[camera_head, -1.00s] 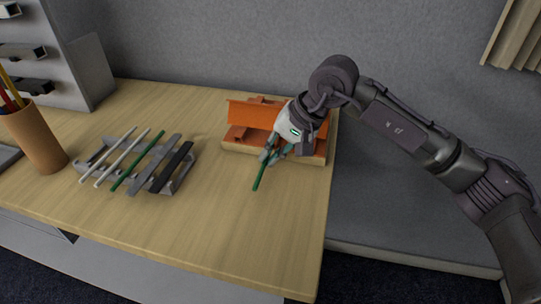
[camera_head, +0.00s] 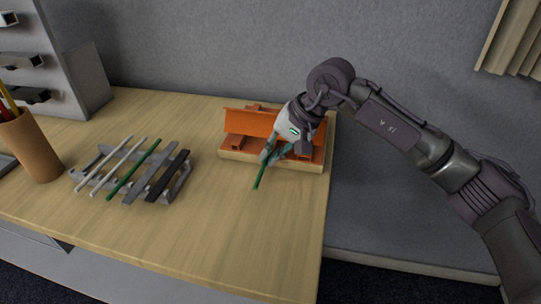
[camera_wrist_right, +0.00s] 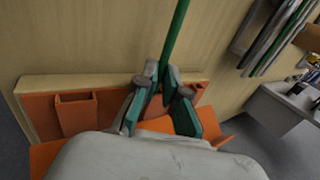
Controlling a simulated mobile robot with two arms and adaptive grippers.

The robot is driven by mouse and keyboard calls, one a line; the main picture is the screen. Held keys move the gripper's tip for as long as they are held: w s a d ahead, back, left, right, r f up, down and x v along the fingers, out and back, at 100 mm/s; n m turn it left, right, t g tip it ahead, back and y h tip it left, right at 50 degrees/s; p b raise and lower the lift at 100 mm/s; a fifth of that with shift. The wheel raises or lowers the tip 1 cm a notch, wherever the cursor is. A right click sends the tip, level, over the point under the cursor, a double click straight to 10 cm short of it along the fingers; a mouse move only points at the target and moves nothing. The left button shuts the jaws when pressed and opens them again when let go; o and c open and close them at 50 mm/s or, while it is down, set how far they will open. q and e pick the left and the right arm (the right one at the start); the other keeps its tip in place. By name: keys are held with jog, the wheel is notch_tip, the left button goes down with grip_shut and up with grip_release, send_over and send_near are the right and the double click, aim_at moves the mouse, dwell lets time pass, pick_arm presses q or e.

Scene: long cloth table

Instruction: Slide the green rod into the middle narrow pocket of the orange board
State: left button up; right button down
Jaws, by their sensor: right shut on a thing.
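My right gripper (camera_head: 272,153) is shut on a green rod (camera_head: 259,176), at the front of the orange board (camera_head: 250,122). The rod slants out of the fingers toward the table's front. In the right wrist view the fingers (camera_wrist_right: 164,85) close around the rod (camera_wrist_right: 178,35), which runs up away from the board. A left pocket (camera_wrist_right: 77,112) of the orange board shows open there; the gripper covers the board's middle. Whether the rod's far end touches a pocket is hidden. The board sits on a pale wooden base (camera_head: 240,159). My left gripper is not in view.
A grey rack (camera_head: 78,178) at left holds several rods, including another green one (camera_head: 131,172). A brown pencil cup (camera_head: 35,145) stands farther left, by a grey shelf unit (camera_head: 80,75). The table front is clear; its right edge lies close beside the board.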

jog(key=shift+w+d, duration=0.25)
jog(key=shift+w, duration=0.45)
jog(key=c, duration=1.2)
grip_release()
jog(key=shift+v, duration=4)
jog(key=shift+s+a, duration=0.1)
jog(key=shift+a, duration=0.05)
